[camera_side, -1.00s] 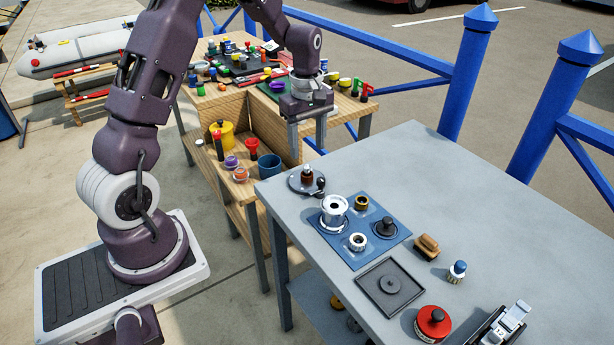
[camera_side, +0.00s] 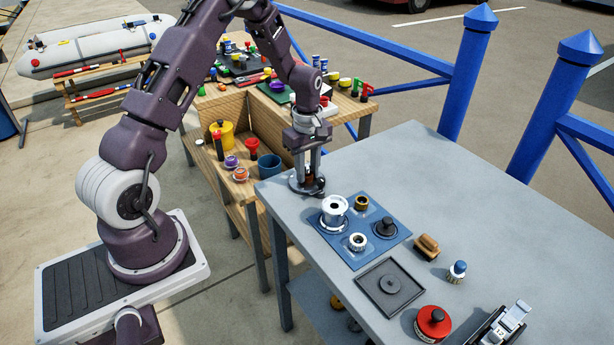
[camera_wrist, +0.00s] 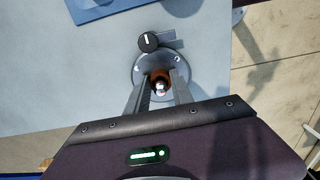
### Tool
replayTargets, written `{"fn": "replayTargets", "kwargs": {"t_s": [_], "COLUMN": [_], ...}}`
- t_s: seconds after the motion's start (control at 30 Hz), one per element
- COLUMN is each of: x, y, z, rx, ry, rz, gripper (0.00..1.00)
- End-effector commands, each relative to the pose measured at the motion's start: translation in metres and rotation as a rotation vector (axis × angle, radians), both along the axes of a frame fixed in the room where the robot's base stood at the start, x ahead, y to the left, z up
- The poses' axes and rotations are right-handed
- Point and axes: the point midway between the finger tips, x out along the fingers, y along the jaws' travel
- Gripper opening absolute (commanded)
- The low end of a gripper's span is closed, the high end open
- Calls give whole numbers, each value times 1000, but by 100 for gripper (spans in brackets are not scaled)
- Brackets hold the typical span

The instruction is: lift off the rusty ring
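The rusty ring (camera_wrist: 159,73) is brown and sits around a short post on a round grey base (camera_wrist: 139,64). The base stands at the near left corner of the grey table, and in the side view its rim (camera_side: 296,188) shows beside my fingers. My gripper (camera_side: 308,180) points down over the base. Its two fingers are apart, one on each side of the ring and post, and it also shows in the wrist view (camera_wrist: 161,80). Whether the fingertips touch the ring cannot be told. The lower part of the ring is partly hidden by my fingers.
A black knob (camera_wrist: 148,42) stands on the base's edge. The table's far right is clear.

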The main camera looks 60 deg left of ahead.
Motion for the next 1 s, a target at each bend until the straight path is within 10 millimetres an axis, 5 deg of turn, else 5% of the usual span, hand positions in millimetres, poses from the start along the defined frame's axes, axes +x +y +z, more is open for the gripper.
{"fn": "replayTargets", "kwargs": {"t_s": [0.33, 0.7, 1.0], "x": [1, 1, 0], "y": [0, 0, 0], "z": [6, 89, 101], "rx": [2, 2, 0], "ry": [-3, -4, 0], "rz": [0, -1, 0], "gripper": [0, 0, 0]}}
